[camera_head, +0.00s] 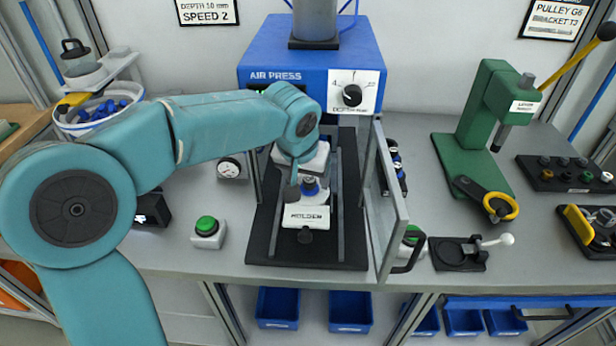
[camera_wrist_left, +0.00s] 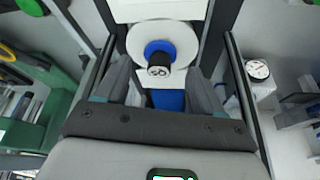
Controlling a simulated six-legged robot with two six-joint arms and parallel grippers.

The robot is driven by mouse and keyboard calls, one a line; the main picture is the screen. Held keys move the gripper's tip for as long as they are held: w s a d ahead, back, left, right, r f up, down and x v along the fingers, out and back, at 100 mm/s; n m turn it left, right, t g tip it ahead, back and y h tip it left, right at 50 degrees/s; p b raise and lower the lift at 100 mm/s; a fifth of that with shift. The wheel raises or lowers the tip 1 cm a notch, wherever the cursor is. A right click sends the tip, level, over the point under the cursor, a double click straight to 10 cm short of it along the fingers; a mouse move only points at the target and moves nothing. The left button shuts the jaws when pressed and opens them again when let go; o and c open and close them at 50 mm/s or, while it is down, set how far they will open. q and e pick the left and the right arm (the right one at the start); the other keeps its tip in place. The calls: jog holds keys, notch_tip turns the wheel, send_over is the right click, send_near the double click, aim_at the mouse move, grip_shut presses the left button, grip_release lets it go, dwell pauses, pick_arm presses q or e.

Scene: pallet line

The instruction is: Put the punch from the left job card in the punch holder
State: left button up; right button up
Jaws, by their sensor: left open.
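The punch (camera_head: 310,190) is dark with a blue collar and stands at the white block marked HOLDER (camera_head: 305,217) under the air press. In the left wrist view, the punch (camera_wrist_left: 159,69) shows nearly end-on, its blue ring on a white round seat (camera_wrist_left: 182,40). A marking on its dark end is too small to read. My left gripper (camera_head: 307,184) is open just above the holder, its fingers on either side of the punch, with gaps showing in the wrist view (camera_wrist_left: 158,78).
The blue air press (camera_head: 270,50) stands behind the holder. An open guard door (camera_head: 393,215) is close on the right. A green button box (camera_head: 208,232) and gauge (camera_head: 230,167) stand left. A green lever press (camera_head: 483,115) and punch rack (camera_head: 570,174) are further right.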

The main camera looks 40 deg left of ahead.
pick_arm(q)
jog(key=v, duration=1)
jog(key=shift+s+r, duration=0.2)
jog(key=shift+r, duration=0.05)
jog(key=shift+d, duration=0.1)
